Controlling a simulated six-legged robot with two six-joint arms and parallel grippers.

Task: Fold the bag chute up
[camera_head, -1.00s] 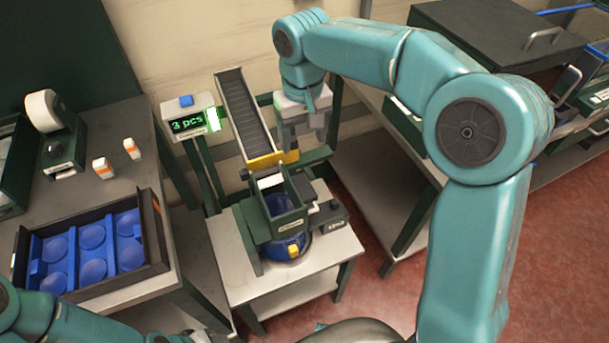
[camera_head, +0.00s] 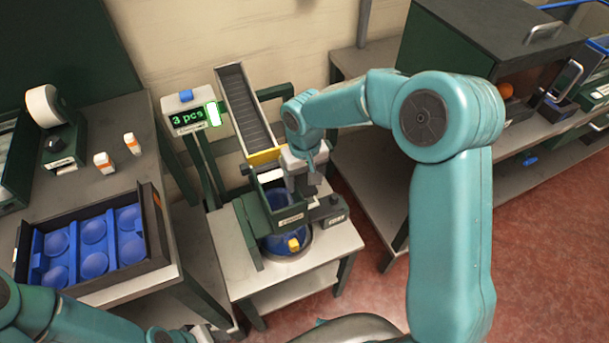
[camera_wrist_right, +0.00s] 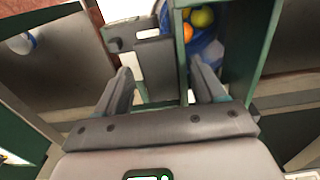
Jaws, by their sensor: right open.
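The green, box-like bag chute (camera_head: 284,221) stands upright on the small middle table, above a blue bag (camera_head: 274,245). My right gripper (camera_head: 303,188) points down at the chute's right rear side and hides part of it. In the right wrist view the right gripper (camera_wrist_right: 160,76) is open, its fingers on either side of a dark block (camera_wrist_right: 155,68); contact cannot be told. The blue bag (camera_wrist_right: 209,48) there holds orange and yellow-green fruit beside the chute's green wall (camera_wrist_right: 180,52). My left arm shows at the lower left; its jaws are not clear.
A sloping ramp (camera_head: 243,105) with a yellow lower edge ends just behind the chute. A counter display (camera_head: 190,116) reads "3 pcs". A dark tray (camera_head: 158,225) with blue cups stands on the left table. A dark cabinet (camera_head: 490,50) is at the right.

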